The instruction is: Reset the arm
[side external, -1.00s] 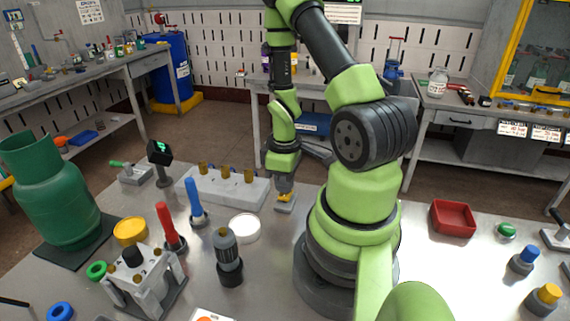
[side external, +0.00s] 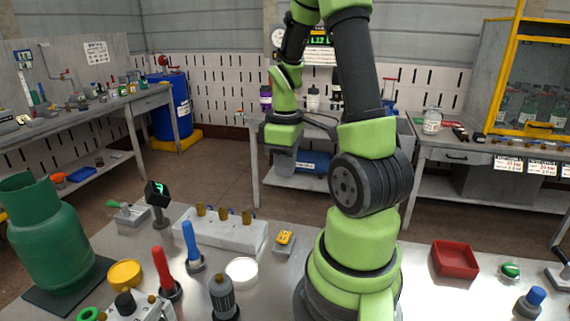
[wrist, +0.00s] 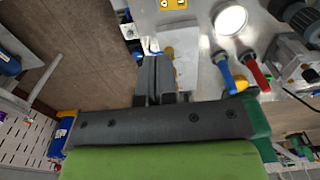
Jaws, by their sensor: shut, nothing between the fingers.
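My gripper (side external: 281,163) is raised well above the metal table (side external: 330,215), near its back edge. In the wrist view its two fingers (wrist: 153,62) are together and hold nothing. A small grey block with a yellow top (side external: 284,238) stands on the table below my gripper, apart from it. Its yellow top also shows at the upper edge of the wrist view (wrist: 172,4).
A white block with brass cylinders (side external: 213,231), a red post (side external: 163,270), a blue post (side external: 192,245) and a white disc (side external: 241,271) stand left of my base. A green gas bottle (side external: 48,238) is far left; a red tray (side external: 455,259) is right.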

